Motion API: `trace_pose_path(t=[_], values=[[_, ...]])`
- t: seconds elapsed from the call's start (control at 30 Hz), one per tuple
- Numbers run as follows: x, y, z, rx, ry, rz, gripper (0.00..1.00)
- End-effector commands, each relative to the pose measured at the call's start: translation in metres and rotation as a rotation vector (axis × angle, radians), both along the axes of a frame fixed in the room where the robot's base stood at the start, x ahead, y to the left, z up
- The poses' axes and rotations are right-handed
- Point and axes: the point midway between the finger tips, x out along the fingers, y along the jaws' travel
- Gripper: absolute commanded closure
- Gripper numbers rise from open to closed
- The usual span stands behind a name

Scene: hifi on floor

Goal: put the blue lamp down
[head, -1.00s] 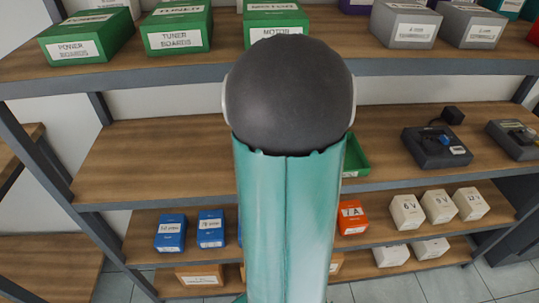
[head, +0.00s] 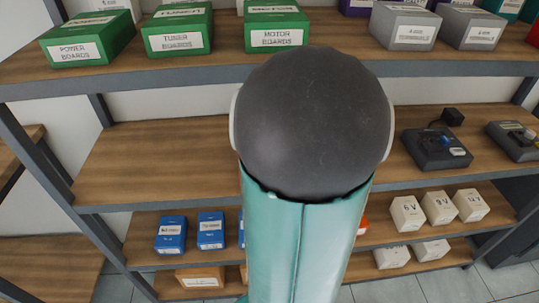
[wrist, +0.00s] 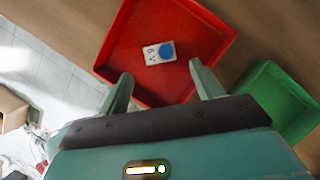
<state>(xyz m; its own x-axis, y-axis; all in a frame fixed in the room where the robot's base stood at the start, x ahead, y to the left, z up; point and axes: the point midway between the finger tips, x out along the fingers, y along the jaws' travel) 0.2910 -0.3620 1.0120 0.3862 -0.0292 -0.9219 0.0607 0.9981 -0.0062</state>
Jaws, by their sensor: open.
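In the wrist view, the blue lamp (wrist: 166,50) is a round blue disc on a small white label block marked "6 V". It lies in a red tray (wrist: 205,22). My gripper (wrist: 162,85) is open, its two fingers apart over the near edge of the tray. Nothing is between the fingertips, and the lamp lies beyond them, apart from both. In the head view, my arm hides the gripper, the red tray and the lamp.
A green tray (wrist: 265,95) stands right of the red one. In the head view, dark devices (head: 437,148) stand on the middle shelf at right. Green boxes (head: 180,32) line the upper shelf; blue boxes (head: 171,234) and white boxes (head: 407,212) sit lower. The middle shelf's left part is clear.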

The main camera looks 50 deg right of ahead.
Motion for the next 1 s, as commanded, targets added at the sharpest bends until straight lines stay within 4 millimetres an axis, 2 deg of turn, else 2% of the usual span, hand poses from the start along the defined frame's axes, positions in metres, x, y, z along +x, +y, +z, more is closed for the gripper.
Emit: trace_pose_path(t=[0.03, 0.3, 0.5, 0.63, 0.87, 0.93, 1.0], values=[[-0.015, 0.001, -0.003, 0.006, 0.003, -0.008, 0.34], [-0.075, 0.005, -0.003, 0.005, 0.002, -0.007, 0.34], [-0.106, 0.007, -0.004, 0.005, 0.003, -0.004, 0.34], [-0.114, 0.008, -0.004, 0.005, 0.004, -0.003, 0.34], [-0.114, 0.009, -0.004, 0.003, 0.004, 0.004, 0.34], [-0.106, 0.015, -0.001, -0.014, 0.002, 0.058, 0.34], [-0.089, 0.03, 0.005, -0.058, 0.001, 0.194, 0.34]])
